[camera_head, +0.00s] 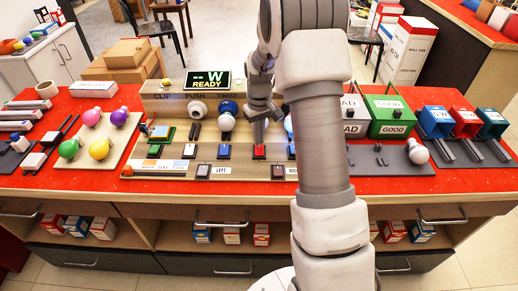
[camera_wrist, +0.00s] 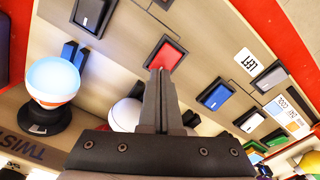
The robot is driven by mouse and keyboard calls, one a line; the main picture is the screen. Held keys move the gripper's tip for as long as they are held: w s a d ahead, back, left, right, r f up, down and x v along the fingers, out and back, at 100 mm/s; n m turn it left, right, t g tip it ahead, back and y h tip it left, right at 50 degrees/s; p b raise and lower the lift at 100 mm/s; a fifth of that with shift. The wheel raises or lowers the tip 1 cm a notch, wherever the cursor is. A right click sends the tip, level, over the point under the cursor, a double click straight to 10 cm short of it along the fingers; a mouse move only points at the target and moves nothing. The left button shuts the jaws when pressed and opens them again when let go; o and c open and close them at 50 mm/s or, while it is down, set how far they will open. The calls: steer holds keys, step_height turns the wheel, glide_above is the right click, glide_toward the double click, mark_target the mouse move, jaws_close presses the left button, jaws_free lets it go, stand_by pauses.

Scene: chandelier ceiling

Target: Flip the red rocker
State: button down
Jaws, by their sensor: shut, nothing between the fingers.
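The red rocker (camera_head: 259,152) is a small red switch in a dark frame on the beige test board (camera_head: 165,170), in the row below the bulbs. In the wrist view the red rocker (camera_wrist: 167,52) lies just beyond my fingertips. My gripper (camera_head: 259,140) points down over it; in the wrist view my gripper (camera_wrist: 160,72) has its fingers together and empty. The tips overlap the rocker's edge in the picture. I cannot tell whether they touch it. The rocker's tilt is unclear.
A blue rocker (camera_wrist: 216,95) and a black rocker (camera_wrist: 92,15) flank the red one. A lit bulb in a black socket (camera_wrist: 57,82) and a white bulb (camera_wrist: 125,115) stand close to my fingers. A sign (camera_head: 208,82) reads "W READY". Green bin (camera_head: 390,115) stands right.

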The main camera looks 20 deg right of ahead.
steer(key=shift+f+b, duration=0.45)
steer(key=shift+f, duration=0.3)
steer(key=shift+r, duration=0.1)
steer(key=shift+r+p, duration=2.55)
steer(key=shift+r, duration=0.9)
step_height(320, 180, up, 16)
steer(key=t, duration=0.2)
glide_above(259, 147)
steer(key=s+a, duration=0.5)
steer(key=s, duration=0.4)
steer(key=s+a+r+t, duration=0.1)
steer(key=s+a+r, duration=0.1)
steer(key=s, duration=0.7)
steer(key=s+a+r+m+t, duration=0.1)
steer(key=s+a+r+t, duration=0.1)
steer(key=s, duration=0.7)
steer(key=shift+a+r+t+p, duration=0.3)
steer(key=shift+a+r+p, duration=0.25)
steer(key=shift+r, duration=0.4)
